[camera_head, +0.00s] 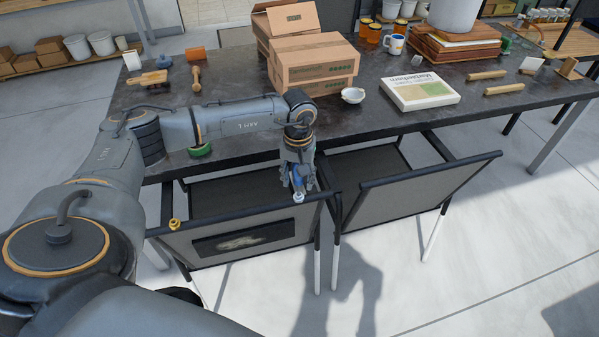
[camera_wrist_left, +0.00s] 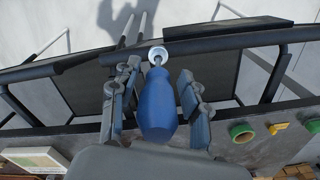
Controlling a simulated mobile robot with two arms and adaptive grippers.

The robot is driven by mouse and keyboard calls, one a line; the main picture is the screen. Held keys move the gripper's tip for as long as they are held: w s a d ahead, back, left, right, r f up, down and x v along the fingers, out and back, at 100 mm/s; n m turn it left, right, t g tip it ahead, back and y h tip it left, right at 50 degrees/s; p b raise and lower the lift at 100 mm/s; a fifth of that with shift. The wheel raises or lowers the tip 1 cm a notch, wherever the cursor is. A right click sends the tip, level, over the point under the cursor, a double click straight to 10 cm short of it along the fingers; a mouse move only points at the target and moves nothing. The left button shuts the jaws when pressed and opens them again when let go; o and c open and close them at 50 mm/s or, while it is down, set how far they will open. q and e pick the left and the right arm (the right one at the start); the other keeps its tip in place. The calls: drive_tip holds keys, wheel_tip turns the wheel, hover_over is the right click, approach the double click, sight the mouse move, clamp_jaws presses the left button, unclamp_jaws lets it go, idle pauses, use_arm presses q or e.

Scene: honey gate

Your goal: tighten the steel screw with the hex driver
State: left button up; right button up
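The hex driver has a blue handle (camera_wrist_left: 157,105) and a short metal shaft. My left gripper (camera_head: 298,180) is shut around the handle, with a finger on each side of it in the left wrist view (camera_wrist_left: 157,100). The steel screw (camera_head: 298,197) is a small bright round head on the dark top rail of the left chair, just beyond the fingertips. The screw also shows in the left wrist view (camera_wrist_left: 158,54), where the shaft tip lines up with its middle. I cannot tell whether the tip is seated in it. My right gripper is not in view.
A brass screw (camera_head: 174,225) stands at the left end of the same chair rail (camera_head: 245,212). A second chair (camera_head: 415,187) is close on the right. The dark table (camera_head: 360,120) behind holds cardboard boxes (camera_head: 313,62), a white bowl (camera_head: 352,95) and a book (camera_head: 420,90).

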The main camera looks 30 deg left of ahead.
use_arm(q)
drive_tip(key=shift+w+r, duration=0.1)
drive_tip(key=shift+w, duration=0.05)
drive_tip(key=shift+r, duration=0.15)
drive_tip(key=shift+r+p, duration=1.7)
drive_tip(key=shift+r, duration=1.85)
drive_tip(key=shift+f, duration=0.15)
